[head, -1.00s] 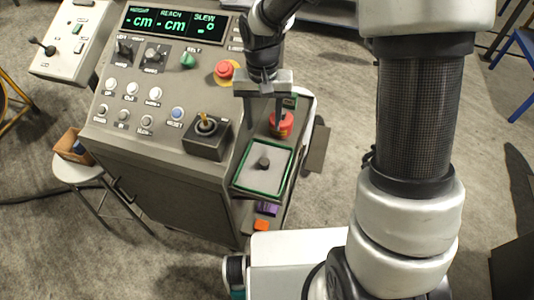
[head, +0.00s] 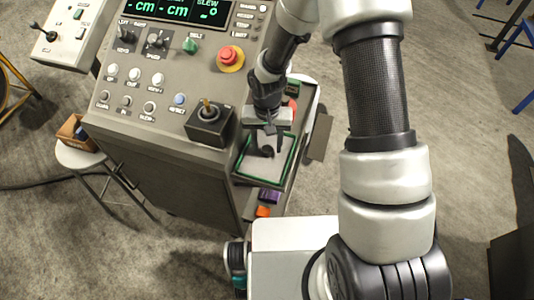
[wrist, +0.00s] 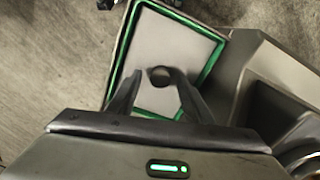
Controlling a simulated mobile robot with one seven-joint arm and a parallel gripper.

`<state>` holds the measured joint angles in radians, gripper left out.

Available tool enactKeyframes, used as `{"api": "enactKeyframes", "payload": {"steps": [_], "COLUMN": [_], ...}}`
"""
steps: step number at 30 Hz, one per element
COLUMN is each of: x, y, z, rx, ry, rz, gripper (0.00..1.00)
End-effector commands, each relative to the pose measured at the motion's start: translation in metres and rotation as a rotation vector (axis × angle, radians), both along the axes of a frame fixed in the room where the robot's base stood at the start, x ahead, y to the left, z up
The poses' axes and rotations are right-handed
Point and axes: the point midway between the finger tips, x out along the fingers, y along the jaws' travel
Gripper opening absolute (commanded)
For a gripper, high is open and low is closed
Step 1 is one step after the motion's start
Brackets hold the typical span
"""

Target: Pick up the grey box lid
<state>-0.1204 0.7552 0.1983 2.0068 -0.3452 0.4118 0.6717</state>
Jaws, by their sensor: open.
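The grey box lid (head: 264,172) is a flat pale panel with a dark round knob, set inside a green-rimmed box on the side shelf of the console. It also shows in the wrist view (wrist: 172,45), with the knob (wrist: 160,76) near its middle. My gripper (head: 267,146) is open above the lid, pointing down, with its fingers on either side of the knob. In the wrist view the fingertips (wrist: 158,76) straddle the knob with gaps showing. I cannot tell whether the fingertips are level with the knob or still above it.
The console's joystick (head: 207,112) and red stop button (head: 231,57) stand left of my gripper.

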Motion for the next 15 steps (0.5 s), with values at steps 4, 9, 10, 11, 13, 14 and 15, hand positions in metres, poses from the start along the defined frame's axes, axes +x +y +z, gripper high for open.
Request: {"api": "enactKeyframes", "payload": {"steps": [4,9,10,11,13,14,15], "x": [-0.0002,0.0000,0.0000,0.0000,0.0001,0.0001,0.0001], "y": [0.0003,0.0004,0.0004,0.0004,0.0004,0.0004,0.0004], "z": [-0.0093,-0.0092,-0.0092,-0.0091,-0.0091,-0.0090,-0.0090], "rx": [0.000,0.001,0.001,0.001,0.001,0.001,0.001], "ry": [0.000,-0.001,-0.001,-0.001,-0.001,-0.001,-0.001], "rz": [0.001,0.001,0.001,0.001,0.001,0.001,0.001], "gripper": [0.46,0.46,0.44,0.39,0.28,0.22,0.16]}}
